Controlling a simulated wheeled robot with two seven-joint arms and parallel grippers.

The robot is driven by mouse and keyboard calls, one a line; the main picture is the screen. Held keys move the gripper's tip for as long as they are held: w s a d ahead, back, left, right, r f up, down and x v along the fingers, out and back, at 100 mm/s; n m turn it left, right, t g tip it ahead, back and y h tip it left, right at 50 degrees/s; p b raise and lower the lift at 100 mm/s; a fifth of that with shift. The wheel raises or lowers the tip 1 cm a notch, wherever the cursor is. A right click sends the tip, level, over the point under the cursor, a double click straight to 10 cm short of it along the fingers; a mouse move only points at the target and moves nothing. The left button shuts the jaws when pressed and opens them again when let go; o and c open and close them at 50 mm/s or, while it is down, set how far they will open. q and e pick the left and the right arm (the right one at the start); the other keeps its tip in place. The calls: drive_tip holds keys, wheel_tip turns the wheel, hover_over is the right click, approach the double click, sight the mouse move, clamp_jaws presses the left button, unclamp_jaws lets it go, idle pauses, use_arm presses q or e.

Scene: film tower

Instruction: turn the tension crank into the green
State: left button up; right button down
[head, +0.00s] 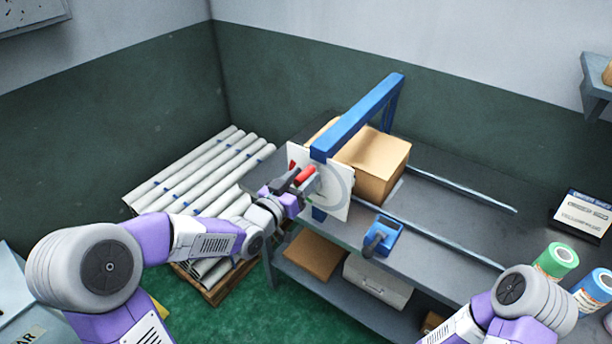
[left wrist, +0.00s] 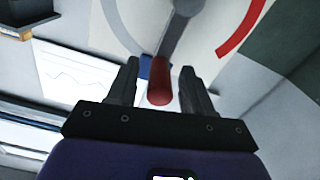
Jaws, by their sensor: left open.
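The tension crank has a red handle (head: 306,174), seen beside a white dial plate (head: 338,203) on the blue frame (head: 360,118). My left gripper (head: 293,184) is at the crank, in front of the plate. In the left wrist view the red handle (left wrist: 159,86) lies between the two open fingers (left wrist: 160,76), and the grey crank arm (left wrist: 181,28) runs up from it. A red arc (left wrist: 243,30) shows on the dial to the right. The dial's green zone is not clear in either view. My right gripper is outside the head view.
A cardboard box (head: 380,165) sits behind the plate on the grey bench (head: 450,215). A blue tool with a dark handle (head: 380,240) lies in front of it. Green (head: 556,260) and blue (head: 594,290) rolls stand at right. Wrapped rolls (head: 200,170) lie on a pallet at left.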

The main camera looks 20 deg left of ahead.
use_arm(q)
drive_tip(key=shift+x, duration=0.85)
clamp_jaws()
